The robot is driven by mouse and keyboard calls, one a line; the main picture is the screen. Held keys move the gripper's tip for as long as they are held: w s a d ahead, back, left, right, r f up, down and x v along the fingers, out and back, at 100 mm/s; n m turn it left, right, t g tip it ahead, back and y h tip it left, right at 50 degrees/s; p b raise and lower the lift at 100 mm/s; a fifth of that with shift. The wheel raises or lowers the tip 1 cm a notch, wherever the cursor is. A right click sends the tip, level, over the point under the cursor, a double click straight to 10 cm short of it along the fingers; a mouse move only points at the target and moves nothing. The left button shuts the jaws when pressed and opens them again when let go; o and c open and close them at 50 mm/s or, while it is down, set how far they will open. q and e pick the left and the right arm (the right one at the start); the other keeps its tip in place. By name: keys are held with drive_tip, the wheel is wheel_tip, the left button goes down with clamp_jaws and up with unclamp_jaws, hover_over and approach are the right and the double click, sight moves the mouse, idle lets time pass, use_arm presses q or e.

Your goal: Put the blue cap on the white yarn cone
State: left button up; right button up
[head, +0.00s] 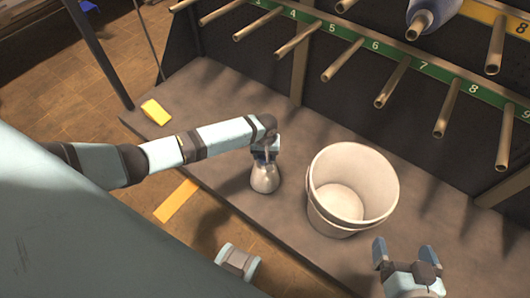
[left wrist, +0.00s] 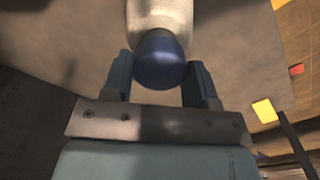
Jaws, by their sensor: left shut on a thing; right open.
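The white yarn cone (head: 264,179) stands upright on the grey tabletop, left of the bucket; part of it shows in the left wrist view (left wrist: 160,15). My left gripper (head: 264,152) points down over the cone's top. In the left wrist view its fingers (left wrist: 160,75) are on both sides of the blue cap (left wrist: 160,60), shut on it. The cap is in line with the cone's narrow end and looks to be against it; whether it is fully seated I cannot tell. In the head view the gripper mostly hides the cap. My right gripper (head: 405,258) is open and empty at the lower right.
A white bucket (head: 325,212), seemingly empty, stands right of the cone. A numbered peg rack (head: 385,52) runs along the back, with a bluish-white cone (head: 432,14) on an upper peg. A yellow block (head: 155,111) lies at the tabletop's far left.

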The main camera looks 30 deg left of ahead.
use_arm(q)
drive_tip(key=shift+f, duration=0.75)
drive_tip(key=o, duration=1)
use_arm(e)
drive_tip(key=shift+d+f, duration=0.1)
drive_tip(key=shift+f, duration=0.1)
drive_tip(key=shift+f, duration=0.1)
use_arm(q)
wheel_tip(320, 180, up, 4)
drive_tip(key=shift+w+r+p, duration=0.1)
drive_tip(key=shift+p, duration=0.65)
wheel_tip(320, 180, up, 10)
drive_tip(key=p, duration=0.2)
drive_tip(key=shift+p, duration=0.3)
use_arm(e)
drive_tip(key=shift+g+h, duration=0.7)
drive_tip(key=shift+g, duration=0.2)
drive_tip(key=f, duration=0.1)
drive_tip(key=s+d+f, duration=0.1)
drive_tip(key=f, duration=0.1)
drive_tip(key=shift+s+d+f, duration=0.2)
drive_tip(key=shift+d+f, duration=0.15)
drive_tip(key=shift+d, duration=0.05)
use_arm(q)
drive_tip(key=shift+f, duration=0.2)
